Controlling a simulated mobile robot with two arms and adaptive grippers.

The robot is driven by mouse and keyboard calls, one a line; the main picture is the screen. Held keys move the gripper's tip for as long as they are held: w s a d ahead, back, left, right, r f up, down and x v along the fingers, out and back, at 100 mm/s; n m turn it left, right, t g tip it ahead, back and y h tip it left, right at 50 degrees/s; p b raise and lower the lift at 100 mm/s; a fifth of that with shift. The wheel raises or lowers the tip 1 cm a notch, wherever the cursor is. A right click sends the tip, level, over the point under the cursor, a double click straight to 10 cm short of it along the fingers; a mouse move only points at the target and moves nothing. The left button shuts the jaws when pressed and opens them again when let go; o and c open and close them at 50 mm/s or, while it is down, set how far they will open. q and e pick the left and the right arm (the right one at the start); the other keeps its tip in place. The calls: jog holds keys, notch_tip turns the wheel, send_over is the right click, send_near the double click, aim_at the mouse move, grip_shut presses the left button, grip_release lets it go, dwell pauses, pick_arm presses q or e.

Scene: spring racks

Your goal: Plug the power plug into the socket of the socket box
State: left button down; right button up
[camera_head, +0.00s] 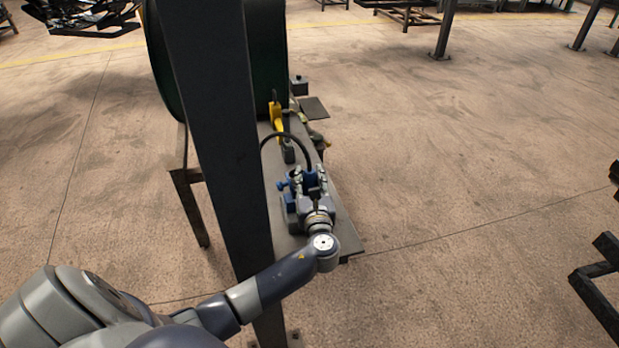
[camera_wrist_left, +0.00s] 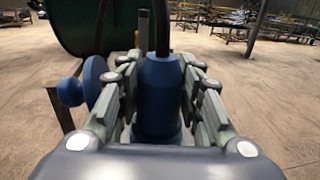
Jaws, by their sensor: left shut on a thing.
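The power plug (camera_wrist_left: 160,88) is blue, with a black cable (camera_wrist_left: 163,30) leaving its top. My left gripper (camera_head: 309,182) is shut on it, with a finger on each side in the left wrist view (camera_wrist_left: 158,95). The socket box (camera_head: 291,203) is a blue-grey block on the bench, under and just left of my gripper. A round blue cover with a knob (camera_wrist_left: 73,92) shows beside the left finger. The plug's lower end is hidden by my gripper, so I cannot tell whether it is in the socket. My right gripper is not in view.
The narrow bench (camera_head: 343,225) has a free strip on its right. A dark post (camera_head: 215,120) stands close on the left. A yellow tool (camera_head: 277,121) lies farther back on the bench. A large dark green drum (camera_wrist_left: 78,25) stands behind. Open floor lies to the right.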

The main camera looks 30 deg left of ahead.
pick_arm(q)
jog(key=shift+f, duration=0.25)
jog(key=c, duration=1)
grip_release()
jog(key=shift+w+d+f, duration=0.1)
jog(key=shift+s+d+f, duration=0.2)
jog(key=shift+s+d, duration=0.05)
jog(key=shift+s, duration=0.15)
jog(key=shift+r+v, duration=0.2)
jog(key=shift+v, duration=5.35)
jog(key=shift+d, duration=0.1)
